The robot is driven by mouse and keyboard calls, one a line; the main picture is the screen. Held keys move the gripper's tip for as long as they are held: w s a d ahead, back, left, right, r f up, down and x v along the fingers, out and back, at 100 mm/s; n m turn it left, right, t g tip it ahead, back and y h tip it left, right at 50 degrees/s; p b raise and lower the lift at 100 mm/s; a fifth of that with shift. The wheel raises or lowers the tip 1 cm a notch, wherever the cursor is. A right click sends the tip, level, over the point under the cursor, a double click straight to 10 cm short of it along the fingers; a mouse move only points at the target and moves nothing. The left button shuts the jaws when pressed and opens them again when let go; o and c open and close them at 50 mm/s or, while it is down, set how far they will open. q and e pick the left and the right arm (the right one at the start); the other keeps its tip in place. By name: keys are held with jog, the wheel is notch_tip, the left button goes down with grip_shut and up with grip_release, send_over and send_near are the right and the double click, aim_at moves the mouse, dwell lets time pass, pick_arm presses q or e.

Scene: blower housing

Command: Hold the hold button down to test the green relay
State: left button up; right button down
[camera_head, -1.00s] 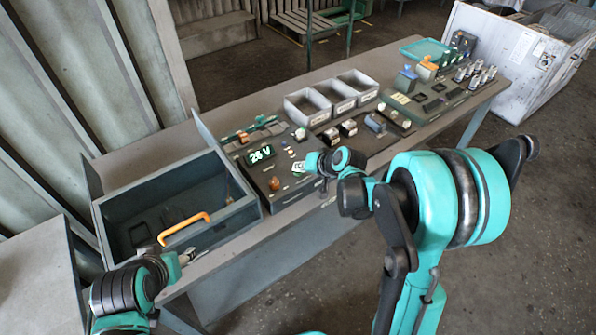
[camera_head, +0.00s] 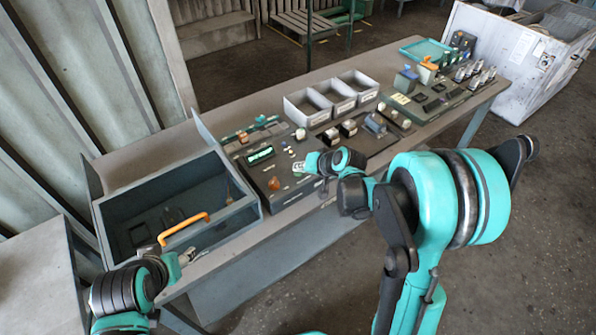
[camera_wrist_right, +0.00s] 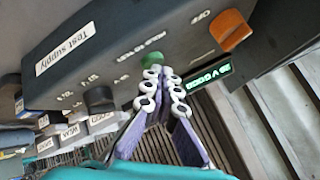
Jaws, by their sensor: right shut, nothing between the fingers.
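The dark Test supply box (camera_head: 285,190) stands on the bench, and its sloped face fills much of the right wrist view (camera_wrist_right: 100,40). My right gripper (camera_wrist_right: 164,76) is shut and empty, with its fingertips at a round green button (camera_wrist_right: 151,60) beside small lettering. The fingertips appear to touch the button; how far it is pressed cannot be told. A lit green display (camera_wrist_right: 208,75) shows text beside the fingers. I cannot pick out the green relay with certainty. My left gripper (camera_head: 187,256) is by the open grey bin, its jaw state unclear.
An orange knob (camera_wrist_right: 232,29) marked OFF sits on the box. The grey bin (camera_head: 215,222) with an orange handle (camera_head: 184,229) stands to the left. Several grey trays (camera_head: 333,97) and dark component blocks line the bench to the right. A teal tray (camera_head: 427,51) lies at the far end.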

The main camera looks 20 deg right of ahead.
aim_at(300, 174)
dwell(0.8)
jog(key=shift+r+p, duration=0.55)
jog(key=shift+r, duration=0.3)
jog(key=shift+r, duration=0.1)
notch_tip(300, 174, up, 5)
jog(key=p, duration=0.4)
